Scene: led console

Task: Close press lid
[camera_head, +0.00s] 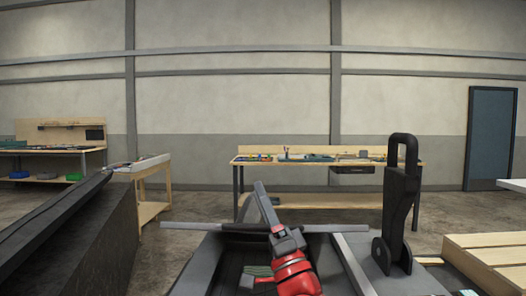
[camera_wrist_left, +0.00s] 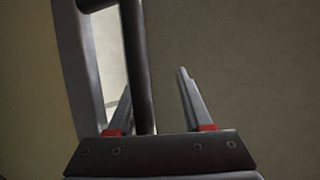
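A grey press (camera_head: 205,270) stands low in front of me, with a dark recess facing up. A thin grey bar, perhaps the edge of the lid (camera_head: 190,226), runs across it. My left gripper (camera_head: 262,205), with red parts, is over the recess at this bar. In the left wrist view, its two fingers (camera_wrist_left: 157,95) are apart. A dark round handle bar (camera_wrist_left: 135,60) passes between them, nearer the left finger; I cannot tell whether they touch. A grey frame (camera_wrist_left: 75,60) lies beside the bar. My right gripper is not in view.
A black upright lever with a loop handle (camera_head: 400,185) stands on the press's right side. A dark sloped block (camera_head: 85,250) fills the left. A wooden pallet or crate (camera_head: 490,250) is at the right. A workbench (camera_head: 320,165) stands far behind.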

